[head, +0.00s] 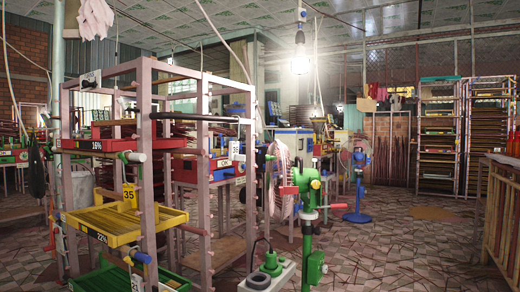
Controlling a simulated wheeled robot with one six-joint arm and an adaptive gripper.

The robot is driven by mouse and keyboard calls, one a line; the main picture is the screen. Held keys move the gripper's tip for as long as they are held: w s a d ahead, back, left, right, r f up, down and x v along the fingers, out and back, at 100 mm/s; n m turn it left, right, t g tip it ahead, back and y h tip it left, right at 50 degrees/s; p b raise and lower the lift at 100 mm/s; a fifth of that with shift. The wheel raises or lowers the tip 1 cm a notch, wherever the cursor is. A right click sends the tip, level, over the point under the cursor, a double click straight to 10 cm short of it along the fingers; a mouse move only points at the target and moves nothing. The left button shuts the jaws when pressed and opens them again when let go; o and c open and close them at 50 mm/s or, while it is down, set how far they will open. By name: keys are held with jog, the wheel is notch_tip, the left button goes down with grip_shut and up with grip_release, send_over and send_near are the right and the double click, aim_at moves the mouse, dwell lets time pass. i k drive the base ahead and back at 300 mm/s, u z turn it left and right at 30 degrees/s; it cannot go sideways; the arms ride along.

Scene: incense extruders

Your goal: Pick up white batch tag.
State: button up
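Several small white tags show in the head view, and I cannot tell which one is the batch tag. One white tag (235,150) with dark marks hangs at the right side of the rack (203,150). Another white tag (137,283) hangs low near the green tray, close to the bottom edge. A white card (91,79) is at the rack's upper left. My gripper is not in view.
The rack holds a yellow tray (115,226), a red-fronted tray (112,144) and a green tray (100,280). A green machine (308,200) stands right of it, beside a pale block (268,277). A blue fan (357,180) is behind. Tiled floor (400,250) is open at right.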

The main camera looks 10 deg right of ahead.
aim_at(233, 147)
jog(key=z, duration=0.5)
jog(key=i, duration=0.55)
jog(key=z, duration=0.35)
